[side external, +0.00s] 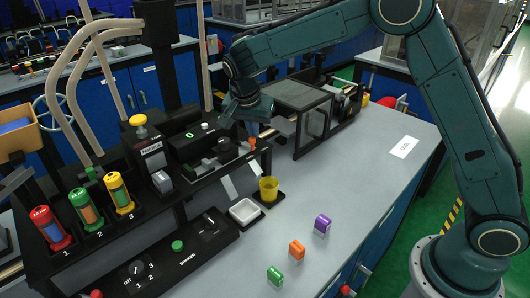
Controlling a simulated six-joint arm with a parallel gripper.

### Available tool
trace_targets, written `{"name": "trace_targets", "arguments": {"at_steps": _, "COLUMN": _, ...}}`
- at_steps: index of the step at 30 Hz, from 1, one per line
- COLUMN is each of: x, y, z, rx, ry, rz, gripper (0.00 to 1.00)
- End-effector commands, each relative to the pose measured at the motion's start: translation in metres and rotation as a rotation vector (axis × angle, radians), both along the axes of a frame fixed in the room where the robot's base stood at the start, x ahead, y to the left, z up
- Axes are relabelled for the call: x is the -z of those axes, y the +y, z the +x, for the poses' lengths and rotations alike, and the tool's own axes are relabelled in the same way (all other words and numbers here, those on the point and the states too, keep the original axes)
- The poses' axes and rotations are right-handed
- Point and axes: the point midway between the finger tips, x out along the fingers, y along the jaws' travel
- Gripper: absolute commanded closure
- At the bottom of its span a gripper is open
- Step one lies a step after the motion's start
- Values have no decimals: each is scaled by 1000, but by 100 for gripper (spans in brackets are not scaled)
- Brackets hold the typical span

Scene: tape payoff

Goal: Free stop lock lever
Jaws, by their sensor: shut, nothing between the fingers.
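My gripper (252,130) points down at the right end of the black machine (203,143) on the bench, and it is shut with nothing held. A small orange part (252,143) shows right at the fingertips. I cannot tell whether it is the stop lock lever or whether the fingers touch it. A grey metal part (223,145) sits on the machine just left of the gripper. The wrist hides some of the area behind.
A yellow cup (268,189) and a white tray (244,210) stand in front of the machine. Purple (322,224), orange (296,249) and green (274,276) blocks lie on the bench. A clear-sided enclosure (312,125) stands right of the gripper. The bench's right part is mostly clear.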

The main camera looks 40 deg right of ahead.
Motion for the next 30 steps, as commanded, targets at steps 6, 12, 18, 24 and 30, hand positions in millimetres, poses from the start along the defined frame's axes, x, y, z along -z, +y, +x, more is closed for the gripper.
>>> {"name": "trace_targets", "arguments": {"at_steps": 6, "x": 1, "y": 8, "z": -2, "rx": 184, "ry": 0, "rz": 0, "gripper": 100}}
{"name": "trace_targets", "arguments": {"at_steps": 12, "x": 0, "y": 12, "z": -3, "rx": 269, "ry": 0, "rz": 0, "gripper": 100}}
{"name": "trace_targets", "arguments": {"at_steps": 18, "x": 0, "y": 15, "z": -3, "rx": 266, "ry": 0, "rz": 0, "gripper": 100}}
{"name": "trace_targets", "arguments": {"at_steps": 24, "x": 0, "y": 16, "z": -3, "rx": 265, "ry": 1, "rz": 0, "gripper": 100}}
{"name": "trace_targets", "arguments": {"at_steps": 30, "x": 0, "y": 16, "z": -3, "rx": 263, "ry": 0, "rz": 0, "gripper": 100}}
